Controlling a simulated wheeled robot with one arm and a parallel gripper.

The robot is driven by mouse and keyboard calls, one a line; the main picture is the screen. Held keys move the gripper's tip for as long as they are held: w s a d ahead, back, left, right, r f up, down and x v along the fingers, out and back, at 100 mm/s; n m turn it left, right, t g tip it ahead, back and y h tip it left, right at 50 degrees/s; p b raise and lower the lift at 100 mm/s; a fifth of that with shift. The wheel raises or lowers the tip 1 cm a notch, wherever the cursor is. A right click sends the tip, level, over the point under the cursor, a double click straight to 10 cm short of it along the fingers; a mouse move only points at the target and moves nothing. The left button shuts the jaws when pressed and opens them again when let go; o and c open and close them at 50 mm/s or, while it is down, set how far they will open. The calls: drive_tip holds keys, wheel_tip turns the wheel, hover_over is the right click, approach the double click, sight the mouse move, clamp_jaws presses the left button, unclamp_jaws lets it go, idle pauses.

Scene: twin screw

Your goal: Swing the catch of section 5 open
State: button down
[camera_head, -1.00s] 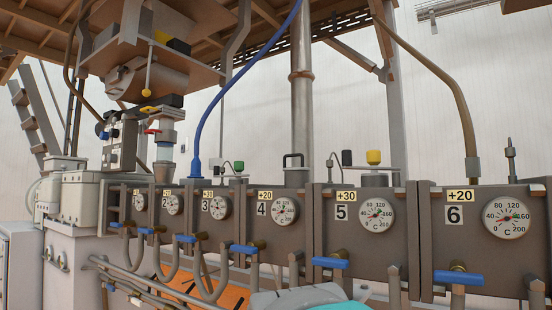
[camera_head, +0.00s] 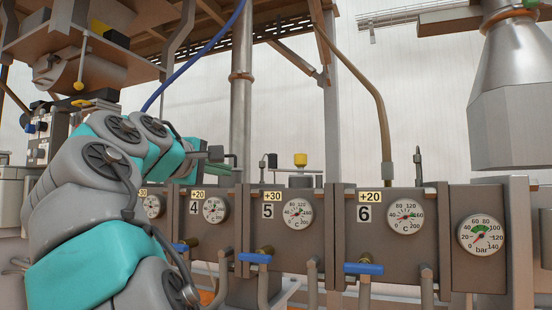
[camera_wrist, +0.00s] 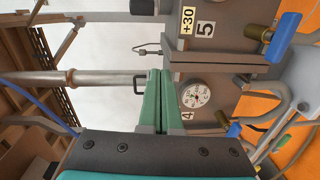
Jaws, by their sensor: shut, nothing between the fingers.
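Section 5 (camera_head: 269,231) is a grey-brown housing with a "5" plate, a +30 label and a round dial. It also shows at the top right of the wrist view (camera_wrist: 222,50), turned sideways. A thin bent rod (camera_wrist: 150,49) stands out from its top side there. I cannot tell which part is its catch. My gripper (camera_wrist: 159,72) is shut and empty, its green fingers together in front of section 4's upper edge.
Section 4 (camera_head: 232,236) is partly behind my arm, and section 6 (camera_head: 345,232) stands to the right. A black handle (camera_wrist: 139,84) is close beside my fingers. A black fitting (camera_head: 272,161) and a yellow-topped one (camera_head: 300,160) rise above section 5. Blue-handled valves (camera_head: 255,258) project in front.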

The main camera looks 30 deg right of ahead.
drive_tip(key=d+r+h+b, duration=0.1)
drive_tip(key=d+r, duration=0.1)
drive_tip(key=d, duration=0.7)
drive_tip(key=shift+w+r, duration=0.25)
drive_tip(key=shift+w, duration=0.05)
idle(0.6)
drive_tip(key=shift+s, duration=0.1)
